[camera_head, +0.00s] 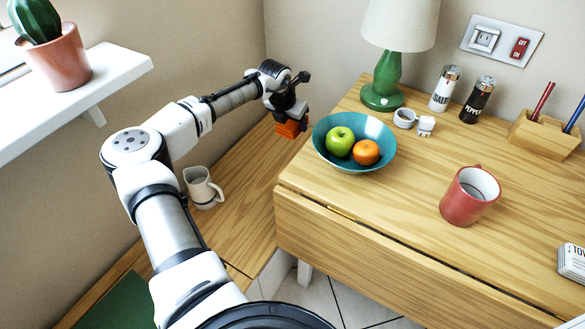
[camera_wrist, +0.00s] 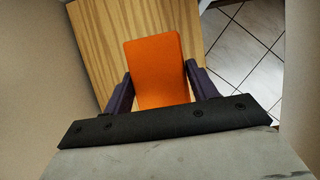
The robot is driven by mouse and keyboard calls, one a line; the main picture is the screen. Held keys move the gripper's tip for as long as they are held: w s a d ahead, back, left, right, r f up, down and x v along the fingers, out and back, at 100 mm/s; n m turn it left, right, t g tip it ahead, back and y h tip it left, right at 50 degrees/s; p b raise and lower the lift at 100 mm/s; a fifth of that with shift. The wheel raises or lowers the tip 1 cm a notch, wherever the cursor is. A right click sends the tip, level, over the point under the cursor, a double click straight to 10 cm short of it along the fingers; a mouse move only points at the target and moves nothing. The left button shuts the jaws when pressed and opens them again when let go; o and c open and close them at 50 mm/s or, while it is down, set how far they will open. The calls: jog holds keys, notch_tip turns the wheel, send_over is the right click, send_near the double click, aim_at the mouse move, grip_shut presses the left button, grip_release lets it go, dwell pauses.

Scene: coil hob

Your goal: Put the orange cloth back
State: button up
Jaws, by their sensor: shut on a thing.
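The orange cloth (camera_head: 289,129) shows as a small folded block at the end of my arm, left of the blue bowl. In the wrist view the cloth (camera_wrist: 156,72) is a flat orange rectangle between the two fingers. My gripper (camera_head: 287,121) is shut on it and points downward. The wrist view shows my gripper (camera_wrist: 157,88) with a dark finger on each side of the cloth. Below it is a wooden bench top (camera_head: 236,205), beside the wall. I cannot tell the exact gap between cloth and wood.
A white mug (camera_head: 202,188) stands on the bench. The higher wooden table (camera_head: 400,215) to the right holds a blue bowl (camera_head: 323,127) with fruit, a green lamp (camera_head: 387,75), shakers and a red mug (camera_head: 469,196). A white shelf (camera_head: 110,72) with a potted cactus juts out at left.

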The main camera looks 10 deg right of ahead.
notch_tip(320, 180, down, 13)
jog(key=b, duration=1.4)
jog(key=shift+r, duration=0.1)
jog(key=shift+f+b, duration=1.05)
jog(key=shift+f, duration=1.85)
jog(key=shift+f, duration=0.2)
jog(key=o, duration=0.9)
jog(key=shift+o, duration=0.2)
jog(key=shift+r, duration=0.15)
jog(key=p+v, duration=0.2)
jog(key=v, duration=1)
jog(key=shift+p, duration=0.4)
